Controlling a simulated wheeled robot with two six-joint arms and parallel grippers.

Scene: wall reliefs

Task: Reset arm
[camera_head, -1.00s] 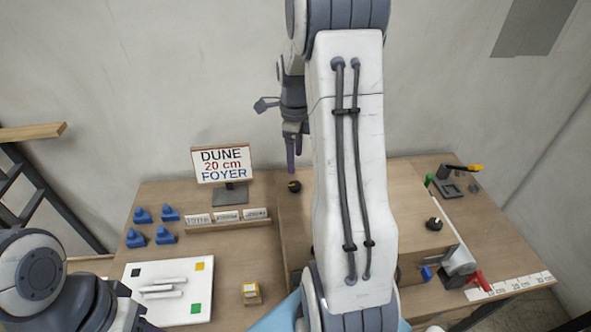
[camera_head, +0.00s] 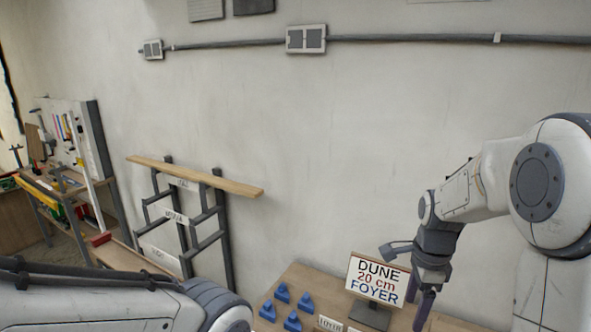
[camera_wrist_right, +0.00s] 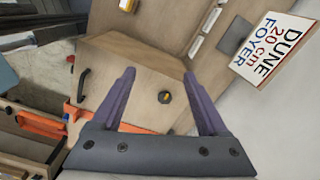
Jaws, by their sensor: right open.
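My right gripper (camera_head: 424,308) hangs pointing down beside the right edge of the sign, near the wall. In the right wrist view, its two purple fingers (camera_wrist_right: 160,82) are apart, with nothing between them. My left arm crosses the bottom left of the head view. Its gripper is outside the picture.
The sign (camera_head: 378,279) reading DUNE 20 cm FOYER stands on the wooden table (camera_head: 300,280). Several blue pieces (camera_head: 282,292) sit left of it. A dark rack with a wooden plank (camera_head: 195,176) stands farther left. A tool bench (camera_head: 65,180) is at the far left.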

